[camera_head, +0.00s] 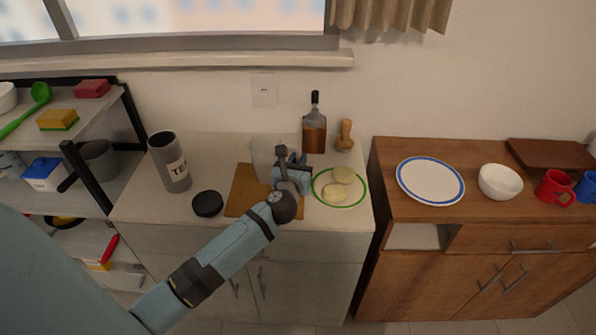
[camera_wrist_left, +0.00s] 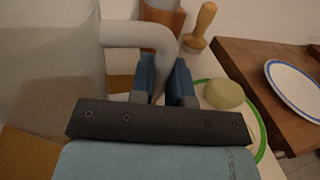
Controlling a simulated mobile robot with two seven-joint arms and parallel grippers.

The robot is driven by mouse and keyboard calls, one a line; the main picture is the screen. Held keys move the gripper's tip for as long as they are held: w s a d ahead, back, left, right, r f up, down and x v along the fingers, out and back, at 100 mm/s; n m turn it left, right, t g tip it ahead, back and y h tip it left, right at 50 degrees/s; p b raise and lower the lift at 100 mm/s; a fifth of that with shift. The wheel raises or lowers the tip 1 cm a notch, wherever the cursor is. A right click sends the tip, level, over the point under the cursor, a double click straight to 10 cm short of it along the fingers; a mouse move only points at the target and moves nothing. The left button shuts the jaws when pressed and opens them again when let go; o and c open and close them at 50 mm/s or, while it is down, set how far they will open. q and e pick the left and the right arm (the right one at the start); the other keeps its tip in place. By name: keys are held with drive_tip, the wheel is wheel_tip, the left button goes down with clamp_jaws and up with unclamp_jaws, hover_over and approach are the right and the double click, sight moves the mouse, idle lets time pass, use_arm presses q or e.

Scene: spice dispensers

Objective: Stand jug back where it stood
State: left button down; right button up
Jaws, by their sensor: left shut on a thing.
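The jug (camera_wrist_left: 50,60) is pale grey and stands out large at the left of the left wrist view, with its handle (camera_wrist_left: 138,34) reaching to the right. In the head view the jug (camera_head: 266,150) is partly hidden behind my left gripper (camera_head: 291,160). In the left wrist view my left gripper (camera_wrist_left: 168,80) is shut on the jug's handle. The jug looks upright, over or on the back of a brown board (camera_head: 245,187); I cannot tell whether its base touches. My right gripper is not in view.
A tea canister (camera_head: 172,165) and black lid (camera_head: 207,204) stand left. A wooden cabinet bears a blue-rimmed plate (camera_head: 431,180) and a bowl (camera_head: 500,182).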

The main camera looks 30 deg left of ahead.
use_arm(q)
wheel_tip(320, 180, down, 3)
drive_tip(key=shift+r, duration=0.15)
drive_tip(key=shift+f+b, duration=0.25)
drive_tip(key=shift+b, duration=0.1)
drive_tip(key=c, duration=1.1)
unclamp_jaws()
drive_tip(key=shift+r, duration=0.15)
